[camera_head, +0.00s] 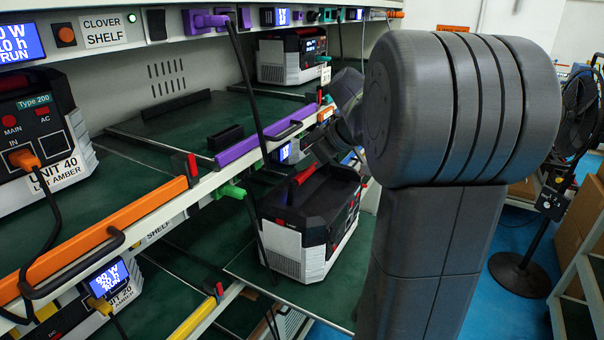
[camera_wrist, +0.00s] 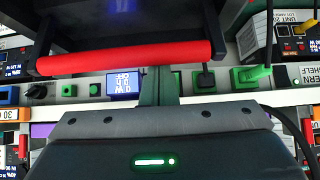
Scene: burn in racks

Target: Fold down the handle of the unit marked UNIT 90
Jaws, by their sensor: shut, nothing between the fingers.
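A black-and-white unit (camera_head: 300,240) with a red-gripped handle (camera_head: 305,175) stands on a green shelf board in the head view's centre. No UNIT 90 label is readable on it. In the wrist view, the red handle grip (camera_wrist: 130,58) runs across the upper part, with black arms at its ends. My gripper (camera_wrist: 158,72) is shut and empty, its fingertips at the grip's lower edge; I cannot tell whether they touch. In the head view my gripper (camera_head: 325,150) is dark, just above the unit's handle, and partly hidden by my arm.
UNIT 40 (camera_head: 45,140) stands on the shelf at left. Another unit (camera_head: 290,58) stands on the shelf behind. Orange (camera_head: 110,235) and purple (camera_head: 240,145) strips line the shelf edges. A black cable (camera_head: 245,80) hangs left of the middle unit. A fan (camera_head: 575,110) stands at right.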

